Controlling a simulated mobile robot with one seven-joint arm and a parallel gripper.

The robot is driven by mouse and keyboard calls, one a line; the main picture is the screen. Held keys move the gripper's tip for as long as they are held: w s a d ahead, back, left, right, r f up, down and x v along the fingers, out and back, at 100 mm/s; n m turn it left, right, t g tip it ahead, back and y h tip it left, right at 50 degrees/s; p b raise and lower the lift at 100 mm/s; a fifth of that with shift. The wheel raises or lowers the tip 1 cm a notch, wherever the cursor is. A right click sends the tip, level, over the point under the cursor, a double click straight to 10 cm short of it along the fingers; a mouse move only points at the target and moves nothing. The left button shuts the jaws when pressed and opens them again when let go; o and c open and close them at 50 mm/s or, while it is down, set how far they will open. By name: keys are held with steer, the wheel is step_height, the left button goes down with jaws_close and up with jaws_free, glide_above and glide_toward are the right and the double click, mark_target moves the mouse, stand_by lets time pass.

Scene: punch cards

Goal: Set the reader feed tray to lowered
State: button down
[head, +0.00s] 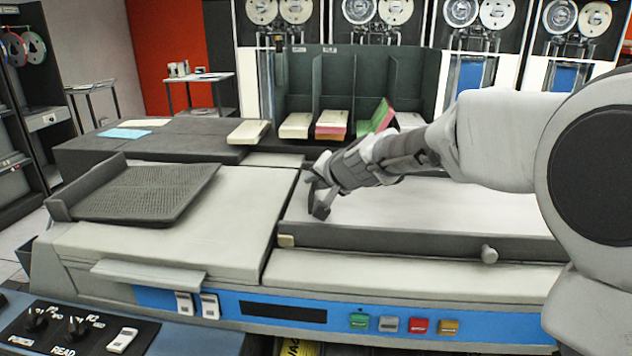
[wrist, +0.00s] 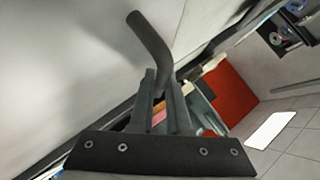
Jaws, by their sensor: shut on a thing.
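A dark grey textured tray with a raised left wall, which looks like the reader feed tray (head: 150,192), sits on the left of the pale machine in the head view. My gripper (head: 318,190) is right of it, at the left end of the machine's right-hand cover. In the wrist view my gripper (wrist: 162,105) has its fingers close together around the lower end of a dark bent handle (wrist: 148,40), which sticks out beyond them. Where this handle joins the machine is hidden.
The long pale cover (head: 430,212) with a dark front edge and small knob lies under my arm. Card stacks (head: 296,125) stand in a dark rack behind. Coloured buttons (head: 418,325) line the blue front panel. The left tray's surface is empty.

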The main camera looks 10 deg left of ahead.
steer(key=shift+s+f, duration=0.15)
steer(key=shift+f, duration=0.6)
steer(key=c, duration=1.2)
jaws_free()
steer(key=shift+o, duration=0.2)
steer(key=r+p+v, duration=0.1)
steer(key=v, duration=1.6)
steer(key=shift+r, duration=0.2)
